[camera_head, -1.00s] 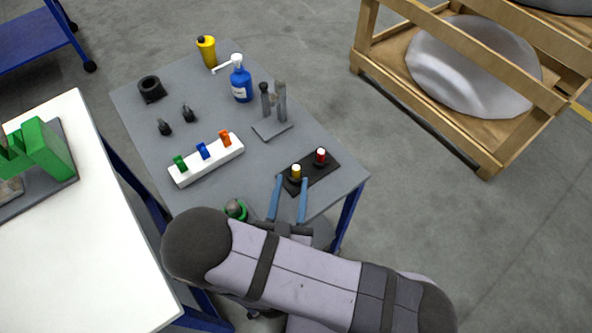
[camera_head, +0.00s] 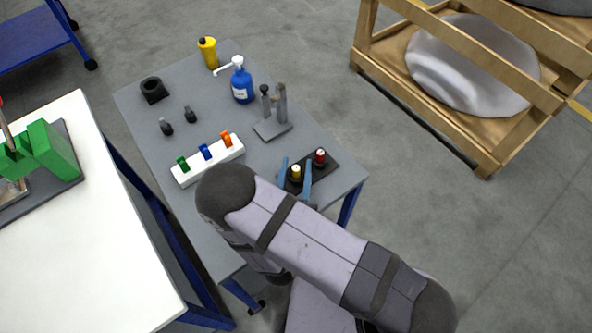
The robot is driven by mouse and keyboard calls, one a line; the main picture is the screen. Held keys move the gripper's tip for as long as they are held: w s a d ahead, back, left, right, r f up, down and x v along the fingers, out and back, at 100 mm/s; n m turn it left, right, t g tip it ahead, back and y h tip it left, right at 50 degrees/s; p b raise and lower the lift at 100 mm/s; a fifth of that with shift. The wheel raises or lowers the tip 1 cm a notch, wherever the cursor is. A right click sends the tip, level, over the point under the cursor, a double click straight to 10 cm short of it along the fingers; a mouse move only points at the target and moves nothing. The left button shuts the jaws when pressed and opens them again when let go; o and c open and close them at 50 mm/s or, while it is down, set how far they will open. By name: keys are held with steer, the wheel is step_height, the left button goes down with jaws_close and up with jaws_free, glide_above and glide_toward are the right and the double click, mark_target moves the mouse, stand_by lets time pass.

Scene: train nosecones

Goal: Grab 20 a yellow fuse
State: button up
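The yellow fuse (camera_head: 295,172) stands upright in the left part of a black holder (camera_head: 325,172) near the right corner of the grey table. A red fuse with a white top (camera_head: 320,157) stands in the same holder, to the right and behind. My gripper (camera_head: 295,168) is open, with its two blue fingers on either side of the yellow fuse. The right finger lies between the yellow and red fuses. Whether the fingers touch the yellow fuse cannot be told. My arm hides the gripper's body and the table's near edge.
The grey table (camera_head: 225,115) also bears a white block with coloured pieces (camera_head: 188,176), a grey stand (camera_head: 272,130), a blue bottle (camera_head: 241,84), a yellow container (camera_head: 208,54) and several dark parts. A white table (camera_head: 95,250) stands at left, a wooden crate (camera_head: 430,118) at right.

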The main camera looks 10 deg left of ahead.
mark_target(296, 168)
jaws_close()
step_height(296, 168, up, 10)
steer(key=p, duration=0.8)
